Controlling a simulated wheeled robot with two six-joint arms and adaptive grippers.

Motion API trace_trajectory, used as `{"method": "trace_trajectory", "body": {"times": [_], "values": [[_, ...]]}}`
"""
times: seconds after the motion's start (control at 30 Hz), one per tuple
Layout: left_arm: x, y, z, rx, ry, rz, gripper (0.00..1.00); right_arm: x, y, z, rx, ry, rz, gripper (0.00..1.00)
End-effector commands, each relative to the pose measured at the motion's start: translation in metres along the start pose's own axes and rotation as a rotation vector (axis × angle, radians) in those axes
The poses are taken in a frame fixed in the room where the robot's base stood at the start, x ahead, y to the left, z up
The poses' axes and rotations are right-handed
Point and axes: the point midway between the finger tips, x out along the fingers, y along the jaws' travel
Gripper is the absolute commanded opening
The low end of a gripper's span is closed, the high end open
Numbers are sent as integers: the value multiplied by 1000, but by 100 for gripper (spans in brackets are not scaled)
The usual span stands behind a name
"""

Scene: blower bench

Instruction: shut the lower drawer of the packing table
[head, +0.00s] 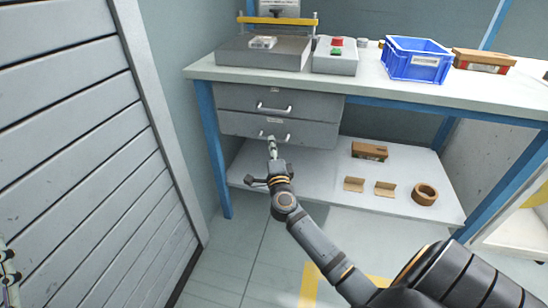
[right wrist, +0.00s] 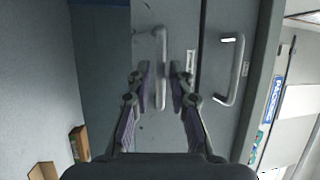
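The packing table's lower drawer (head: 240,126) has a grey front with a bar handle and sits under the upper drawer (head: 240,98). I cannot tell for sure how far it stands out. My right gripper (head: 272,142) is at its handle. In the right wrist view the lower drawer's handle (right wrist: 161,50) lies between the fingertips of my right gripper (right wrist: 160,78), with small gaps at both sides. The fingers are partly open; contact is unclear. The upper drawer's handle (right wrist: 235,70) is to the right there. Part of my left gripper (head: 8,275) shows at the left edge.
On the tabletop (head: 400,88) are a sealing device (head: 265,52), a button box (head: 336,58), a blue crate (head: 416,62) and a carton (head: 482,62). The lower shelf (head: 320,180) holds a small box (head: 369,151), cardboard pieces and a tape roll (head: 425,194). A slatted shutter (head: 80,150) stands at left.

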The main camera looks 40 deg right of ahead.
Motion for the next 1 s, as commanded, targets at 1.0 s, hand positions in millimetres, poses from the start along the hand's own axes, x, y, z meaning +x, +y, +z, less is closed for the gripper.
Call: {"method": "trace_trajectory", "body": {"times": [1.0], "values": [[0, 0, 0, 0, 0, 0, 40, -84, 0, 0, 1, 0, 0, 20]]}}
